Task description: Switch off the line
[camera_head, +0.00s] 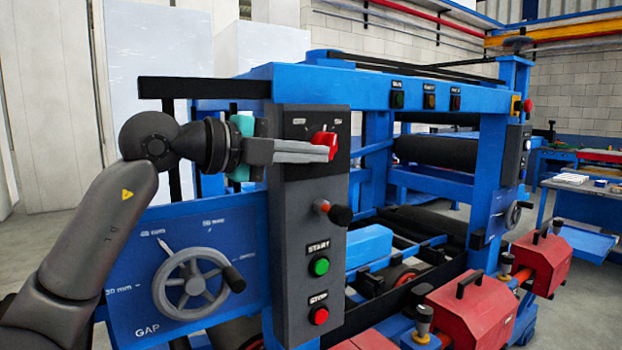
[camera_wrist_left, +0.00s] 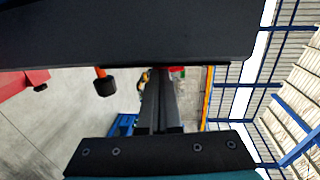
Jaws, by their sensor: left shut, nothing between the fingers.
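The dark grey control panel (camera_head: 308,215) stands on the near corner of the blue machine. At its top is a red rotary switch (camera_head: 325,140), with small labels above that I cannot read. Lower down are a green START button (camera_head: 319,266) and a red STOP button (camera_head: 319,315). My left gripper (camera_head: 328,152) is shut and empty, its fingertips at the red switch; I cannot tell whether they touch it. In the left wrist view the shut fingers (camera_wrist_left: 160,100) point toward a small patch of red, mostly hidden. My right gripper is not in view.
A black-knobbed lever (camera_head: 336,213) sticks out of the panel below my fingers. A GAP handwheel (camera_head: 192,285) is on the blue plate at left. Red boxes (camera_head: 466,309) line the machine's right side. Open floor lies at the far left.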

